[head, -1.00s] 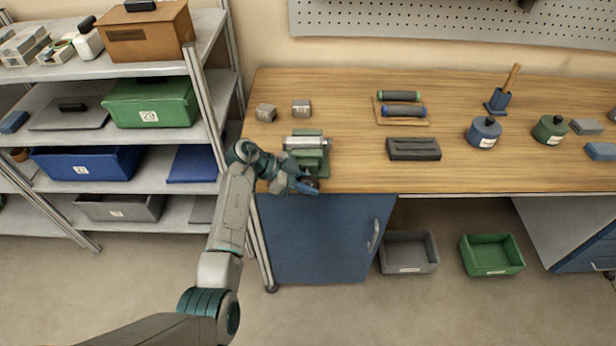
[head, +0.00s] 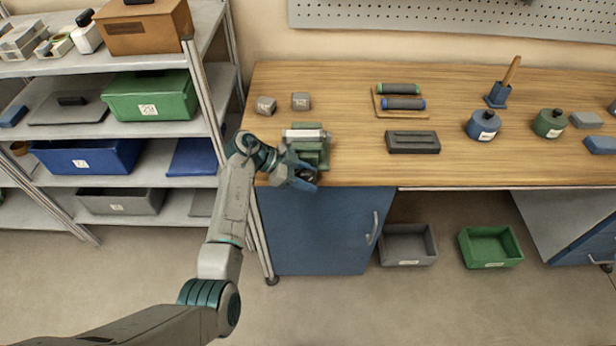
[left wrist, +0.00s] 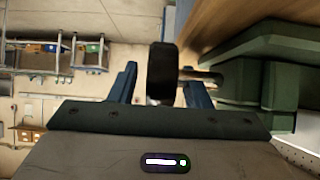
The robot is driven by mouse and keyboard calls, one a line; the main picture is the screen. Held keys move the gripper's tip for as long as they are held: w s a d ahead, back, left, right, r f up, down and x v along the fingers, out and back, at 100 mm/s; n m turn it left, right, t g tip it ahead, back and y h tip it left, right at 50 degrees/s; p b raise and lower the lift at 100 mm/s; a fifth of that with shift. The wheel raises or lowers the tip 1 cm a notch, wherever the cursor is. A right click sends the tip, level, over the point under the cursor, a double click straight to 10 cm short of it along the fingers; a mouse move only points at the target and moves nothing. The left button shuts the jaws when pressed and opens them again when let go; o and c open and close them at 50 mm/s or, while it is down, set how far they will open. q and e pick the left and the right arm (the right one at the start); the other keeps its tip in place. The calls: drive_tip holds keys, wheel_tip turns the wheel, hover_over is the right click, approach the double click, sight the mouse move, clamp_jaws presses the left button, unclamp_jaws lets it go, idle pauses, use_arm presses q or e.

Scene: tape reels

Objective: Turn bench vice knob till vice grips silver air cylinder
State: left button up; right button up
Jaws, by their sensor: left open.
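The green bench vice (head: 322,156) stands at the front left edge of the workbench. The silver air cylinder (head: 303,134) lies across its top, between the jaws; I cannot tell how tightly they hold it. In the left wrist view the dark vice knob (left wrist: 162,72) sits on a short metal shaft that runs to the green vice body (left wrist: 255,80). My left gripper (head: 305,176) is at the vice's front. Its blue fingers (left wrist: 160,92) are open, one on each side of the knob, with a visible gap at least on the left. My right gripper is not in view.
The wooden workbench (head: 350,170) holds two small grey blocks (head: 283,104) behind the vice and a dark grey block (head: 413,142) to its right. A blue cabinet (head: 325,235) is below. A shelf rack (head: 205,95) stands close on the left.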

use_arm(q)
drive_tip(key=b+v, duration=0.2)
drive_tip(key=v, duration=0.8)
drive_tip(key=shift+a+r+b, duration=0.15)
drive_tip(key=shift+a+b, duration=0.1)
drive_tip(key=shift+b, duration=0.15)
